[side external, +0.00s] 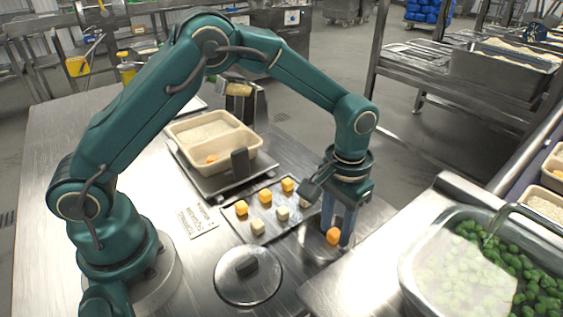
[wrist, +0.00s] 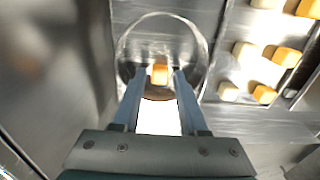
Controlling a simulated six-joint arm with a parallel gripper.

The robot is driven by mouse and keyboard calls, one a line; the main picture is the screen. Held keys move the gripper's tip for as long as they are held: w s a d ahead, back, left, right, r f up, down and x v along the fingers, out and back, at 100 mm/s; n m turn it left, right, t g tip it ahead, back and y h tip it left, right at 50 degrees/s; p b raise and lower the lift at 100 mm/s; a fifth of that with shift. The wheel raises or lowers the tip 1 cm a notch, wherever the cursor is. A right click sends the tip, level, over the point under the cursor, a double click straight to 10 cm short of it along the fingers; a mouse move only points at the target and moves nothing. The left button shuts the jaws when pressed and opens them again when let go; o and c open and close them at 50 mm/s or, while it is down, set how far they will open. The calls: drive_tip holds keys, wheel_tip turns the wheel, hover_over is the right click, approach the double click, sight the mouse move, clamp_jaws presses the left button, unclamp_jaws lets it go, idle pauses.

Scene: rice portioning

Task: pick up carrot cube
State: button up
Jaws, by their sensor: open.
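Several orange carrot cubes are in view. One carrot cube (side external: 333,236) is between the fingertips of my gripper (side external: 340,240), off the right side of the tray. In the wrist view this carrot cube (wrist: 160,74) sits between the two blue fingers of my gripper (wrist: 160,80), with a gap on each side. My gripper is open and points down. Other carrot cubes (side external: 241,208) lie on the metal tray (side external: 232,228) beside pale cubes (side external: 258,227), and also show at the right of the wrist view (wrist: 264,94).
A round clear lid (side external: 232,292) with a dark knob lies in front of the tray. A beige two-part container (side external: 180,132) holding rice stands behind it. A steel basin (side external: 405,270) with green vegetables is at the right. A small sign (side external: 197,222) lies left of the tray.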

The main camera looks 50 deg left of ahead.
drive_tip(key=shift+f, duration=0.2)
clamp_jaws()
